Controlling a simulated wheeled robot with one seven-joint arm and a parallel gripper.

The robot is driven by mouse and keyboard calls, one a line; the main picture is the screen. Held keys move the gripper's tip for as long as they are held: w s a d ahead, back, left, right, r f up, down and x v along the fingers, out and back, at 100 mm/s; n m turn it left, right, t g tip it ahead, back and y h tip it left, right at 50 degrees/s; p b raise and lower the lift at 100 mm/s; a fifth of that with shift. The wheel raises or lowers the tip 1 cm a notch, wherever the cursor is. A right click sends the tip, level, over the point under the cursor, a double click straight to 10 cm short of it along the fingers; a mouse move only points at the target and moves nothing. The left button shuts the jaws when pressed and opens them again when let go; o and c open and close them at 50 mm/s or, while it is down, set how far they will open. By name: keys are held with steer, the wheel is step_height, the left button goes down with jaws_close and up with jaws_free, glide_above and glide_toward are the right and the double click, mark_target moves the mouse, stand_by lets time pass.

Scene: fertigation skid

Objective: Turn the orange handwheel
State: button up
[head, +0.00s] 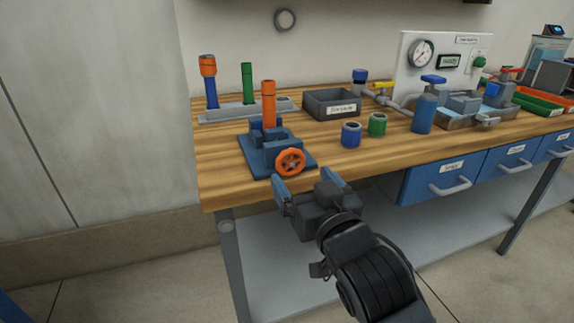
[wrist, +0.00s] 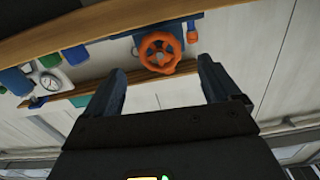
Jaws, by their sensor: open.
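The orange handwheel (head: 290,162) is on the front of a blue vice-like fixture (head: 255,158) near the left front corner of the wooden bench. An orange cylinder (head: 268,104) stands upright in the fixture. My gripper (head: 308,178) is open and empty, in front of the bench edge, just right of and a little below the wheel in the head view. In the wrist view the handwheel (wrist: 160,52) lies beyond the fingertips, between the two fingers (wrist: 162,75) and apart from them. The wheel's rim and spokes show clearly there.
The wooden bench top (head: 220,180) has a front edge near my gripper. Blue and green cups (head: 377,124), a dark bin (head: 331,103) and a blue bottle (head: 424,113) stand to the right. A grey rack (head: 225,113) is behind the fixture. Blue drawers (head: 444,174) hang below the bench.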

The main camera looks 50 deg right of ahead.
mark_target(292, 164)
steer(key=shift+x, duration=3.5)
